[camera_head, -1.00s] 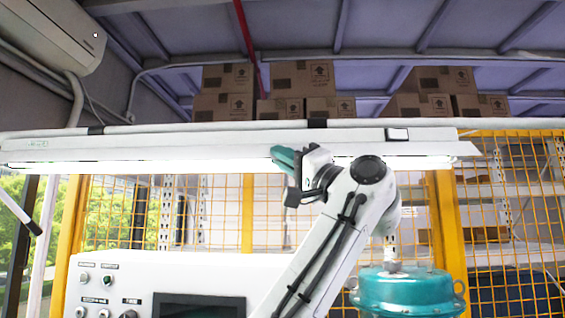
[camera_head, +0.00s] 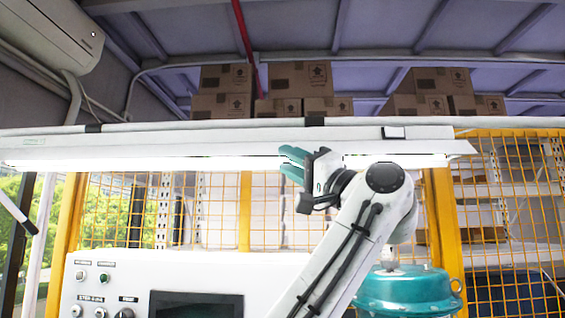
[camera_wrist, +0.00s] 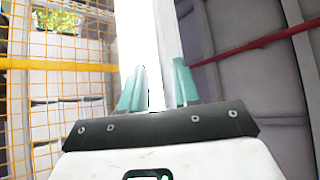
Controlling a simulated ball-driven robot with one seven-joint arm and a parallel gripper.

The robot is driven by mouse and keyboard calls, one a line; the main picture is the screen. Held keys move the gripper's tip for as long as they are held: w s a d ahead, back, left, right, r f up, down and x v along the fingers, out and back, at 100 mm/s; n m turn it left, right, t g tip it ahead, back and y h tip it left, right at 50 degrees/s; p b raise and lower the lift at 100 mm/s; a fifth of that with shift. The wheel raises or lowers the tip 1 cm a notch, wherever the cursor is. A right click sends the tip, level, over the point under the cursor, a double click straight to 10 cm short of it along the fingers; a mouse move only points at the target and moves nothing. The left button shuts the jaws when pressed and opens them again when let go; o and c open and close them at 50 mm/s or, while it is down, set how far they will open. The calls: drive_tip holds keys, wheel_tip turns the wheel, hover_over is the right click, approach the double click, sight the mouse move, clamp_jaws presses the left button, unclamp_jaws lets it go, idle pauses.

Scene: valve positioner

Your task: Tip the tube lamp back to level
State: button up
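The tube lamp is a long white housing (camera_head: 230,143) with a bright tube along its lower edge, running across the head view below a rail. Whether it is level about its long axis is hard to tell. My gripper (camera_head: 292,164) has teal fingers and is at the lamp's lower front edge, right of its middle. In the wrist view my gripper (camera_wrist: 158,88) has its fingers apart, and the white lamp (camera_wrist: 150,40) runs up the picture behind and between them. Whether either finger touches the lamp cannot be told.
A white control panel (camera_head: 105,270) with knobs and a dark screen stands at lower left. A teal valve actuator (camera_head: 408,292) stands at lower right near my arm. A yellow mesh fence (camera_head: 505,200) is behind. Cardboard boxes (camera_head: 300,78) sit above the lamp.

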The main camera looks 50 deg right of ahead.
drive_tip(key=b+v, duration=0.2)
drive_tip(key=v, duration=0.5)
drive_tip(key=shift+s+f, duration=0.25)
drive_tip(key=shift+s, duration=0.05)
drive_tip(key=w+a+f+n+g, duration=0.1)
drive_tip(key=w+a+f+g, duration=0.2)
drive_tip(key=f, duration=0.8)
drive_tip(key=w+a+f+n+g+h, duration=0.1)
drive_tip(key=w+f+g, duration=0.3)
drive_tip(key=f, duration=0.7)
drive_tip(key=w+a+f+n+g, duration=0.1)
drive_tip(key=w+a+f, duration=0.3)
drive_tip(key=f, duration=0.7)
wheel_tip(320, 180, down, 15)
drive_tip(key=a+n+g, duration=0.2)
drive_tip(key=g, duration=0.1)
drive_tip(key=s+a+f+n+g, duration=0.3)
drive_tip(key=s+a+f+g, duration=0.1)
drive_tip(key=s+f, duration=0.75)
drive_tip(key=s+a+f+n+g, duration=0.2)
drive_tip(key=s+a+f+g, duration=0.2)
drive_tip(key=s+f, duration=0.75)
drive_tip(key=s+f+g, duration=0.4)
drive_tip(key=s+f, duration=0.4)
drive_tip(key=f, duration=0.2)
drive_tip(key=shift+s+d, duration=0.4)
drive_tip(key=shift+d, duration=0.1)
drive_tip(key=shift+c, duration=0.3)
